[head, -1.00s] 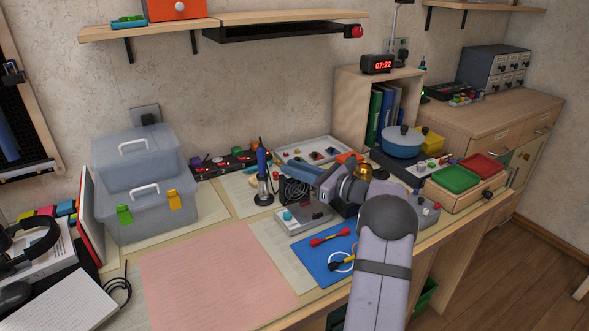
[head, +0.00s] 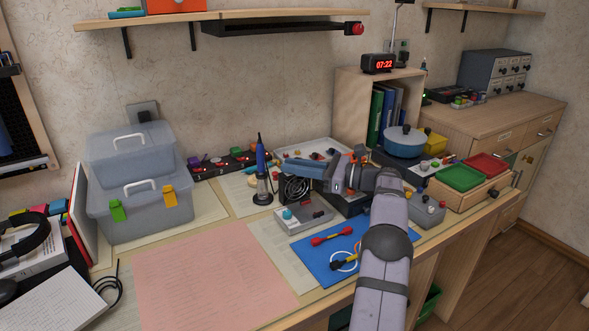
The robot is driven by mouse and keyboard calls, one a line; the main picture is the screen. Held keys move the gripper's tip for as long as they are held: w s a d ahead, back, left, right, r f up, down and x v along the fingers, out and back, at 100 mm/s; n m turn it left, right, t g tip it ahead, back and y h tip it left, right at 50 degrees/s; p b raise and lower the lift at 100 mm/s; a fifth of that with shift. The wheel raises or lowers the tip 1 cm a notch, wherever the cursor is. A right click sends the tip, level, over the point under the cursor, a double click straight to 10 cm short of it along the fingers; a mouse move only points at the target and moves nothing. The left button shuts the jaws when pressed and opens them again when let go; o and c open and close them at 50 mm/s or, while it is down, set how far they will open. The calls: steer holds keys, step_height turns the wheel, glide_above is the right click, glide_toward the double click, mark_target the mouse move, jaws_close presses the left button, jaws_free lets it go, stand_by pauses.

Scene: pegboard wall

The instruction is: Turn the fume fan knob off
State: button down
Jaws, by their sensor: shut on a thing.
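The fume fan (head: 294,189) is a small black box with a round grille, standing on the desk behind a grey control box. My gripper (head: 290,166) comes in from the right, its blue-grey fingers lying across the top of the fan. The fingers are shut at the fan, on what I take to be its knob. The knob is hidden behind the fingers, so I cannot see its setting.
A soldering iron in its stand (head: 262,185) is close to the left of the fan. The grey control box (head: 304,216) and a blue mat (head: 325,262) lie in front. A white parts tray (head: 318,147) is behind. The pink mat (head: 215,270) is clear.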

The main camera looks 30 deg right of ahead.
steer(key=shift+r, duration=0.15)
steer(key=c, duration=1.7)
jaws_free()
steer(key=shift+o, duration=0.2)
step_height(320, 180, up, 10)
steer(key=p, duration=0.1)
steer(key=shift+p, duration=0.4)
